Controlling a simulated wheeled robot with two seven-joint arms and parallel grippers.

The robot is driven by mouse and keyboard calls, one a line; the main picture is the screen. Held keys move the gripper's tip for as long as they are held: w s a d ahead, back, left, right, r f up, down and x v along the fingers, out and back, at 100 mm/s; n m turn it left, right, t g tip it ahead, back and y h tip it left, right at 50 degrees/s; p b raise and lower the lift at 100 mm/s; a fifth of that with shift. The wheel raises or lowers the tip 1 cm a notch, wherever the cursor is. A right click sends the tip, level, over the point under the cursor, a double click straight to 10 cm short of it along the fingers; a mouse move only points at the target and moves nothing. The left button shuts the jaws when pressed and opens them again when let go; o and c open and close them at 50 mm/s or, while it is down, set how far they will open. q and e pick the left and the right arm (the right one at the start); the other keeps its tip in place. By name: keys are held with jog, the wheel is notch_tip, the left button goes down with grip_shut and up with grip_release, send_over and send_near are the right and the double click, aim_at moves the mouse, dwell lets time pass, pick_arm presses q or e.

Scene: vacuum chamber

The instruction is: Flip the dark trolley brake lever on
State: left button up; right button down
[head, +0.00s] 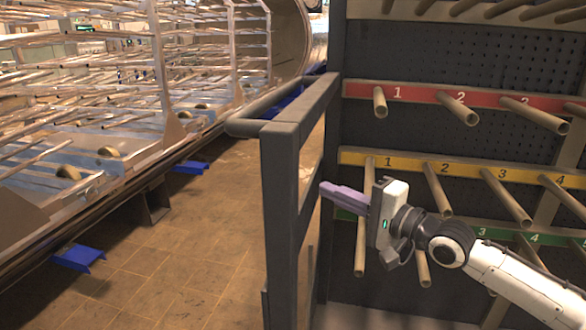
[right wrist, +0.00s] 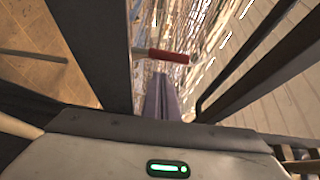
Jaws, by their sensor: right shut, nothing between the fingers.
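The dark trolley (head: 283,215) stands in the middle of the head view, a dark grey frame with an upright post and a top rail. In the right wrist view a red-handled lever (right wrist: 165,56) sticks out sideways from a dark post (right wrist: 98,50); it looks like the brake lever. I cannot make it out in the head view. My right gripper (head: 326,189) has its purple fingers together and empty, pointing left at the trolley frame. In the right wrist view its fingertips (right wrist: 161,80) are just below the red handle, apparently apart from it. My left gripper is not in view.
A perforated dark panel (head: 490,65) with numbered red, yellow and green strips and several protruding pegs stands behind my right arm. A large rack of rods (head: 80,100) fills the left, with blue plates (head: 79,258) low along it. Tiled floor (head: 190,265) lies open between.

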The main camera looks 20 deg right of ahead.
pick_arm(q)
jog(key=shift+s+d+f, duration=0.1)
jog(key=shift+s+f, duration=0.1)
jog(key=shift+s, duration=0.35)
pick_arm(e)
jog(key=shift+w+d+r+m, duration=0.1)
jog(key=shift+d+r+m, duration=0.15)
jog(key=shift+r, duration=0.45)
jog(key=x, duration=0.9)
jog(key=shift+r, duration=0.1)
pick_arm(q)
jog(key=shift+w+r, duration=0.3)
pick_arm(e)
jog(key=shift+w+a, duration=0.25)
jog(key=shift+w, duration=0.2)
